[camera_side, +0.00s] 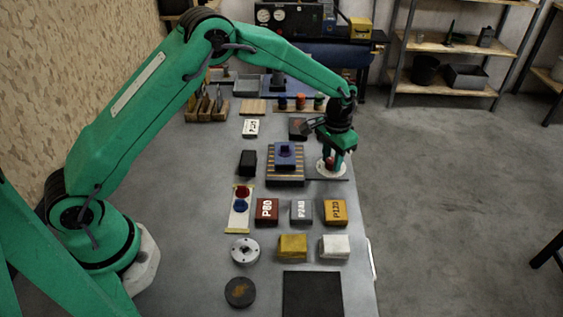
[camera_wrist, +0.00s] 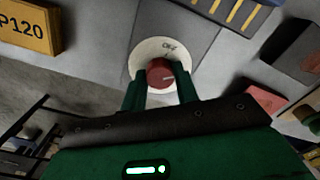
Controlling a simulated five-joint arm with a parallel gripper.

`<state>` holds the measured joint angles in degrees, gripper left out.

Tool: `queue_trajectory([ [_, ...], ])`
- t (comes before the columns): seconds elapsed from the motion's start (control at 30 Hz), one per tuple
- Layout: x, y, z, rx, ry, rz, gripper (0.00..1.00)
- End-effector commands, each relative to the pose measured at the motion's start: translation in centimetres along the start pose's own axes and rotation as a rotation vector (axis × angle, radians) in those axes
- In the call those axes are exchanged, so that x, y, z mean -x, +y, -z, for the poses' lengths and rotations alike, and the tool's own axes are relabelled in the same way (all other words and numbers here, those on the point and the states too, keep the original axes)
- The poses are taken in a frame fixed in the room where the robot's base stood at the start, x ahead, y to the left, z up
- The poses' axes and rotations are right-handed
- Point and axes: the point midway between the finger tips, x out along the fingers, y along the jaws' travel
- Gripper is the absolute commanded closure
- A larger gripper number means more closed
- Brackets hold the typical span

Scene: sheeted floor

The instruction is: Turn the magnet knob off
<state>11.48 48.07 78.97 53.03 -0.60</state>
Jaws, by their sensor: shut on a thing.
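The magnet knob (camera_wrist: 161,75) is red with a pale pointer mark. It sits on a round white dial plate (camera_wrist: 150,53) that carries a small dark label. My gripper (camera_wrist: 160,90) is shut on the knob, with one green finger on each side of it. In the side view the dial plate (camera_side: 322,168) shows under my gripper (camera_side: 333,163), on a grey plate near the table's right edge. The fingers hide part of the knob. I cannot tell the pointer's exact setting.
A blue block (camera_side: 286,150) rests on a yellow-striped base (camera_side: 285,181) just left of the dial. Labelled red, grey and yellow P120 blocks (camera_side: 336,212) stand in front. A dark block (camera_side: 299,127) is behind. The table's right edge is close to the dial.

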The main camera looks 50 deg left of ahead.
Motion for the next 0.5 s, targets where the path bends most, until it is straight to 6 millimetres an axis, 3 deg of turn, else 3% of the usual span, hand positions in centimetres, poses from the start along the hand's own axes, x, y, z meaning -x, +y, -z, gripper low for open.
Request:
queue_trajectory([
  [0.5, 0.15, 0.01, 0.12, 0.491, 0.004, -0.001, 0.93],
])
